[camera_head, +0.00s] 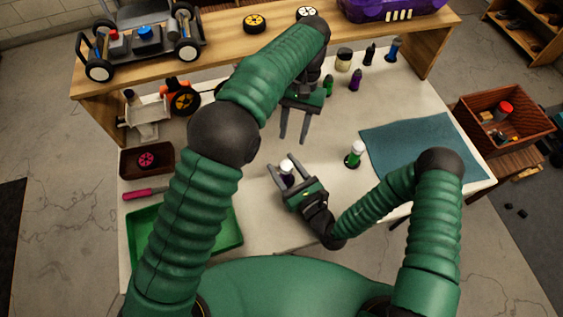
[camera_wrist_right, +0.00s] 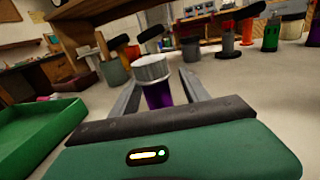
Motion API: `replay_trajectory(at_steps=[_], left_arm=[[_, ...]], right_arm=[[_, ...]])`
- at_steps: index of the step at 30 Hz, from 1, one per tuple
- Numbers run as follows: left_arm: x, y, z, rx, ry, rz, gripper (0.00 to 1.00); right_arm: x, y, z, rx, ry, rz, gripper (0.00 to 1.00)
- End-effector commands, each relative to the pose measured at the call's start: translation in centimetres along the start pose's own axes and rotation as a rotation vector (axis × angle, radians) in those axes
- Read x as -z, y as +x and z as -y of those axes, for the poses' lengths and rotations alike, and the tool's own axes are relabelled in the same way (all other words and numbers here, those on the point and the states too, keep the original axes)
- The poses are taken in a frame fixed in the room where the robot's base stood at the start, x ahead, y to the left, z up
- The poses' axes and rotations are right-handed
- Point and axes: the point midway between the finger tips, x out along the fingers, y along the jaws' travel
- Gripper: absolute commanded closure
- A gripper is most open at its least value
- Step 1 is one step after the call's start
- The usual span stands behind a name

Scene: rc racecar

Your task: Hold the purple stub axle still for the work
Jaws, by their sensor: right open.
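A short piece with a purple body and a pale round top (camera_head: 287,167) stands on the white table; I take it to be the purple stub axle, but cannot be sure. My right gripper (camera_head: 283,162) is open, with one finger on either side of it. The right wrist view also shows the piece (camera_wrist_right: 157,88) upright between the spread fingers; whether either touches it I cannot tell. Its lower end is hidden behind the gripper body there. My left gripper (camera_head: 294,139) is open and empty over the middle of the table, beyond the right one.
A green bottle with a white top (camera_head: 354,155) stands right of my right gripper, near a teal mat (camera_head: 415,143). Several small bottles stand below the wooden shelf (camera_head: 225,52). A green tray (camera_head: 231,225) and a dark box with a red wheel (camera_head: 147,160) are at the left.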

Motion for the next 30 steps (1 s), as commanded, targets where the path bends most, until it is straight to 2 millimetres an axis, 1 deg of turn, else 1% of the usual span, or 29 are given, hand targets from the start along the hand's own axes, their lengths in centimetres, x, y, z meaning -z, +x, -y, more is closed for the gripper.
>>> replay_trajectory(at_steps=[1, 4, 11, 14, 21, 24, 27, 29, 30], left_arm=[[0.00, -0.01, 0.04, 0.000, 0.000, 0.000, 0.64], [-0.01, -0.01, 0.05, 0.000, 0.000, 0.000, 0.64], [-0.01, -0.01, 0.00, 0.000, 0.000, 0.000, 0.64], [0.00, -0.01, 0.00, 0.000, 0.000, 0.000, 0.64], [0.00, -0.01, 0.01, 0.000, 0.000, 0.000, 0.64], [0.00, 0.00, 0.01, 0.000, 0.000, 0.000, 0.64], [0.00, -0.01, 0.01, 0.000, 0.000, 0.000, 0.64], [-0.02, -0.03, 0.02, 0.000, 0.000, -0.001, 0.57], [-0.08, -0.12, 0.06, -0.002, 0.001, -0.006, 0.52]], right_arm=[[-0.08, 0.59, -0.10, -0.002, 0.000, 0.002, 0.46], [-0.06, 1.22, -0.07, -0.001, 0.000, 0.001, 0.46], [-0.04, 1.31, -0.04, -0.001, 0.001, 0.000, 0.46], [-0.04, 1.30, -0.04, -0.001, 0.001, 0.001, 0.57], [-0.04, 1.29, -0.04, -0.001, 0.001, 0.001, 0.88], [-0.03, 1.28, -0.05, -0.001, 0.001, 0.001, 1.00], [-0.03, 1.28, -0.06, -0.001, 0.001, 0.001, 1.00], [-0.03, 1.28, -0.05, -0.001, 0.001, 0.001, 1.00], [-0.04, 1.28, -0.05, -0.001, 0.001, 0.001, 1.00]])
